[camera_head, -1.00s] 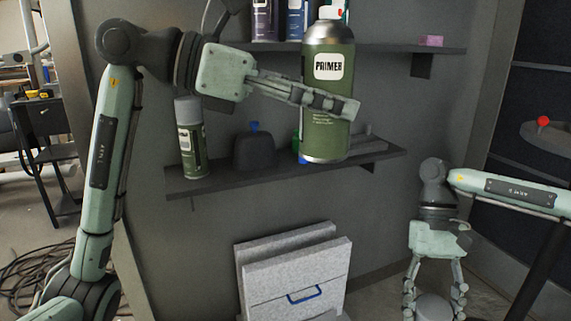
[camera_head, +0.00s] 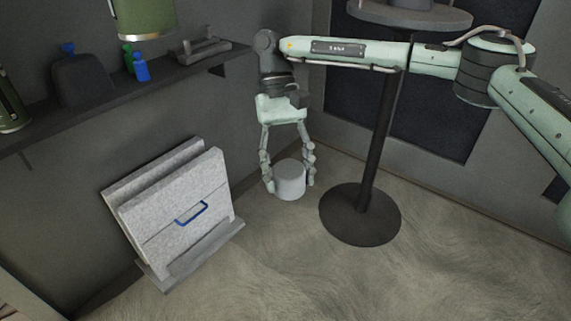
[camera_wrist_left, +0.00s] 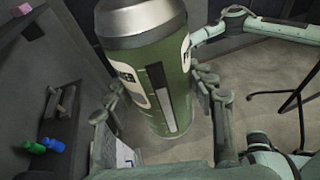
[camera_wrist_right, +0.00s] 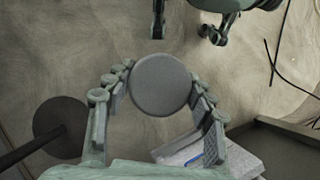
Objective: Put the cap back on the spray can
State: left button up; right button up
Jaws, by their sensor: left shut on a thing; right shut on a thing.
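The large green spray can (camera_wrist_left: 165,75) has a silver shoulder and a white label. My left gripper (camera_wrist_left: 158,92) is shut around its body in the left wrist view. In the head view only the can's lower end (camera_head: 146,18) shows at the top edge, and the left gripper is out of frame. The grey round cap (camera_head: 290,182) is between the fingertips of my right gripper (camera_head: 288,176), which points down and is shut on it, well apart from the can. The right wrist view shows the cap (camera_wrist_right: 160,85) face-on between both fingers. The can's top is cut off in the left wrist view.
A dark wall shelf (camera_head: 100,105) carries a dark block-like item (camera_head: 82,80) and small green and blue bottles (camera_head: 139,68). Grey panels (camera_head: 180,205) with a blue handle lean below. A stand with a round black base (camera_head: 360,214) is right of my right gripper. The floor in front is open.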

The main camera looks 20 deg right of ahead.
jog(key=w+a+r+m+t+y, duration=0.1)
jog(key=w+a+r+m+y, duration=0.2)
jog(key=r, duration=0.7)
jog(key=w+a+r+m+t, duration=0.25)
jog(key=r+m, duration=0.35)
jog(key=r, duration=0.4)
jog(key=w+a+r+m+t+y, duration=0.1)
jog(key=w+a+r+m+y, duration=0.2)
jog(key=r, duration=0.7)
jog(key=s+a+r+m+t, duration=0.2)
jog(key=s+a+r+m, duration=0.1)
jog(key=r, duration=0.5)
jog(key=s+a+r+m+t+h, duration=0.1)
jog(key=s+a+r+m, duration=0.2)
jog(key=r+m, duration=0.2)
jog(key=s+a+r+m+t+h, duration=0.1)
jog(key=r+m, duration=0.4)
jog(key=r, duration=0.6)
jog(key=shift+s+a+t, duration=0.45)
jog(key=shift+s, duration=0.2)
jog(key=shift+s+a+t, duration=0.4)
jog(key=shift+s+a, duration=0.05)
jog(key=shift+s, duration=0.2)
jog(key=shift+s+a+m, duration=0.1)
jog(key=shift+s+m, duration=0.1)
jog(key=shift+m, duration=0.1)
jog(key=shift+f, duration=2.95)
jog(key=shift+f, duration=0.8)
jog(key=o, duration=1.3)
